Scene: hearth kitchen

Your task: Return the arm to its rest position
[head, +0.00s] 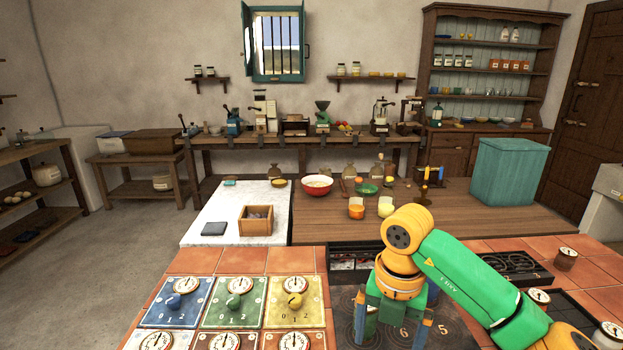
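My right arm, green and orange, comes in from the right edge. Its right gripper (392,326) points down over a dark panel (456,333) marked with the figures 6 and 5. The two blue-tipped fingers are spread apart, with bare dark panel visible between them. Nothing shows held between them. Whether the fingertips touch the panel I cannot tell. My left arm and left gripper are not in view.
Left of the gripper, blue (178,302), green (235,303) and yellow (294,302) dial plates lie on the tiled counter (240,261). A black grate (508,266) and small gauge-topped jar (565,258) lie right.

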